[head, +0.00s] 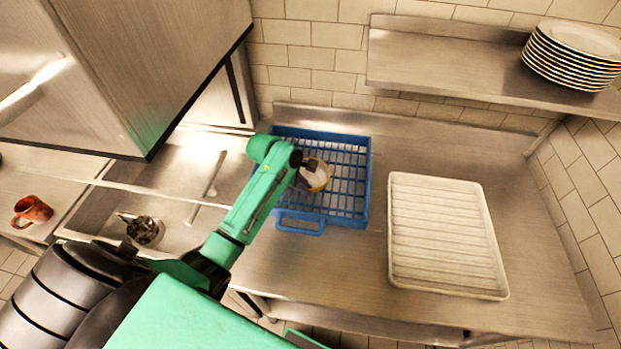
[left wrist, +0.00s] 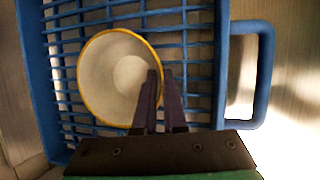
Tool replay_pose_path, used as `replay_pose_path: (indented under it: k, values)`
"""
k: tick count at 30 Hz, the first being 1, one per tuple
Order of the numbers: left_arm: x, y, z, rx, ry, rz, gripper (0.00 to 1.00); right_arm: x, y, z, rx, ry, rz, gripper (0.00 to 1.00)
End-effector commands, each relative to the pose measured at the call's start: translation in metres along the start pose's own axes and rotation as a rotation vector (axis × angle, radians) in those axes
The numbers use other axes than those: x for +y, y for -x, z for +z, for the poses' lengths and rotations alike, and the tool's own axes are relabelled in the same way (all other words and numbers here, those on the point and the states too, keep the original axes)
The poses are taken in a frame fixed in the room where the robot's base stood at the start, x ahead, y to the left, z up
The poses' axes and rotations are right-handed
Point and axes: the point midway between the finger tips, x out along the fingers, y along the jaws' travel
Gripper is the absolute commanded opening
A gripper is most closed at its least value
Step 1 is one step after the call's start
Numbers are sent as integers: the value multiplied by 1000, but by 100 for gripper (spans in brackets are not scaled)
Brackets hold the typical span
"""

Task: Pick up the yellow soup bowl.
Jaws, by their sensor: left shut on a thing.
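The yellow soup bowl (head: 318,175) has a pale inside and a yellow rim. It is over the blue rack, and I cannot tell whether it touches the rack floor. In the left wrist view the bowl (left wrist: 108,80) shows from above, its opening toward the camera. My left gripper (head: 305,178) reaches in from the left over the rack. In the left wrist view its two dark fingers (left wrist: 160,92) are shut on the bowl's rim, one inside and one outside. The fingers hide a small part of the rim. My right gripper is not in view.
The blue rack (head: 366,172) has a grid floor and a loop handle (left wrist: 265,75). A white ribbed tray (head: 447,235) lies to its right. Plates (head: 572,55) are stacked on the wall shelf (head: 445,62). A red mug (head: 32,210) stands far left. Bare counter lies in front.

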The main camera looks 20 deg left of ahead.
Motion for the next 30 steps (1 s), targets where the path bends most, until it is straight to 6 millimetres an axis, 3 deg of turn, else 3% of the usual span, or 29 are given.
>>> replay_pose_path:
  k: [23,26,30]
  values:
    - [0,2,1,0,0,-2,0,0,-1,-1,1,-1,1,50]
    - [3,10,5,-2,0,1,0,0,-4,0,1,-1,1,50]
    - [11,39,17,-4,-3,6,0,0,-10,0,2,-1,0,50]
